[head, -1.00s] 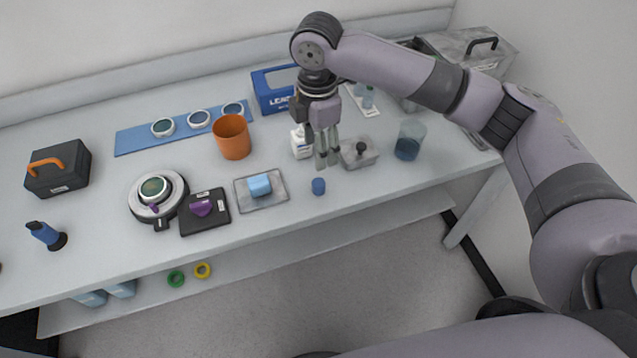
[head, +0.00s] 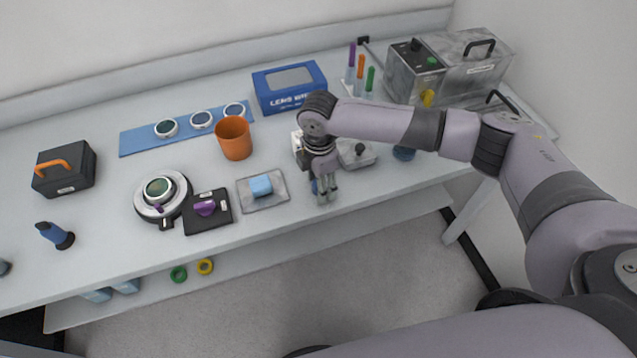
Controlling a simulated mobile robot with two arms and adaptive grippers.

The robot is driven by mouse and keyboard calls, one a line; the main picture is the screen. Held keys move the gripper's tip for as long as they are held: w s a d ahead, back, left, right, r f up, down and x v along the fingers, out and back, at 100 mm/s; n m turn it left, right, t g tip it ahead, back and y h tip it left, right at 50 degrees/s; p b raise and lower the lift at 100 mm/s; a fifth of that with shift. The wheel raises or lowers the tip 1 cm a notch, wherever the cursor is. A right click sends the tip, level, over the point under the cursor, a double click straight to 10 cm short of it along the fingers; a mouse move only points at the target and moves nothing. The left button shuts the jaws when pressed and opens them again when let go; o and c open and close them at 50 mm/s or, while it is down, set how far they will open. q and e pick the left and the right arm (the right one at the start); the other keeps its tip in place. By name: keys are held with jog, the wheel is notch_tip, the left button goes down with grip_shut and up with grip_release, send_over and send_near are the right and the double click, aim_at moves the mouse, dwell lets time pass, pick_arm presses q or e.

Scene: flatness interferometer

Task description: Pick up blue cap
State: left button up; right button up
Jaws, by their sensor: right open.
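My left gripper is not in view.
A grey tray (head: 282,198) with a light blue block (head: 261,185) lies left of the gripper. A lidded metal dish (head: 357,156) is close behind right. An orange cup (head: 234,138) and a blue box (head: 289,88) stand farther back. The bench front edge is near.

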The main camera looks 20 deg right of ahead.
jog(key=c, duration=0.8)
jog(key=shift+r, duration=0.1)
